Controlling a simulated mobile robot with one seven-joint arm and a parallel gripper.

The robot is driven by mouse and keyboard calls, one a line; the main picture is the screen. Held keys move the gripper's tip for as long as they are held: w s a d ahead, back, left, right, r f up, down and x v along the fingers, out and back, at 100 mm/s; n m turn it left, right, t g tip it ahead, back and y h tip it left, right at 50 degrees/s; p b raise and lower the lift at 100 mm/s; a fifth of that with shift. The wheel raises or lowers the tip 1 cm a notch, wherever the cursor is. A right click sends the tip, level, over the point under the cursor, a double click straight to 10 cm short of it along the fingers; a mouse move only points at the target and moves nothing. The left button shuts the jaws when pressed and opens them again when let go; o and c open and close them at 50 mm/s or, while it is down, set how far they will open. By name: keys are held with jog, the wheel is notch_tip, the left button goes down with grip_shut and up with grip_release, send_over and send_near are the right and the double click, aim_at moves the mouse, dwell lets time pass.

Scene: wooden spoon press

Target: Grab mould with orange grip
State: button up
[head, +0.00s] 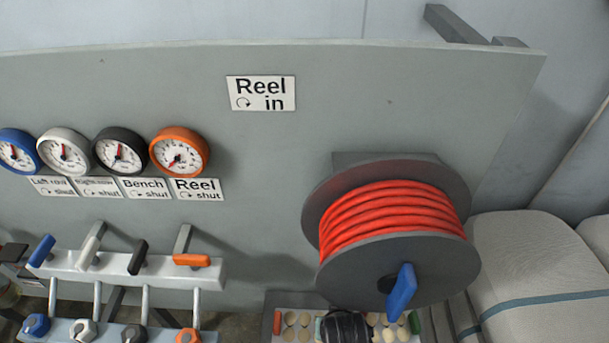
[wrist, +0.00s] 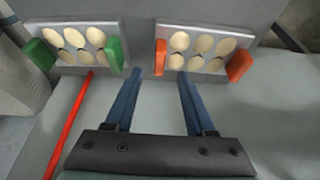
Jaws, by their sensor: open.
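The mould with orange grips (wrist: 199,67) stands at the right in the wrist view. It is a pale plate with several cream oval shapes and an orange grip at each side. A similar mould with green grips (wrist: 71,65) stands to its left. My gripper (wrist: 160,73) is open and empty, with its blue fingers pointing toward the gap between the moulds. The right fingertip is near the orange mould's left grip; I cannot tell if they touch. In the head view, the orange-grip mould (head: 291,325) shows partly at the bottom, and a dark part of my arm hides the middle.
A hose reel (head: 391,217) with a blue handle (head: 401,291) juts out close above the moulds in the head view. A red hose (wrist: 68,125) runs left of my fingers. Levers (head: 192,260) and gauges (head: 179,152) are at the left. A grey padded block (head: 538,265) is at the right.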

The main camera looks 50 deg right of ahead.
aim_at(305, 326)
jog(key=shift+x, duration=2.7)
jog(key=shift+s, duration=0.1)
grip_shut()
jog(key=shift+r, duration=0.1)
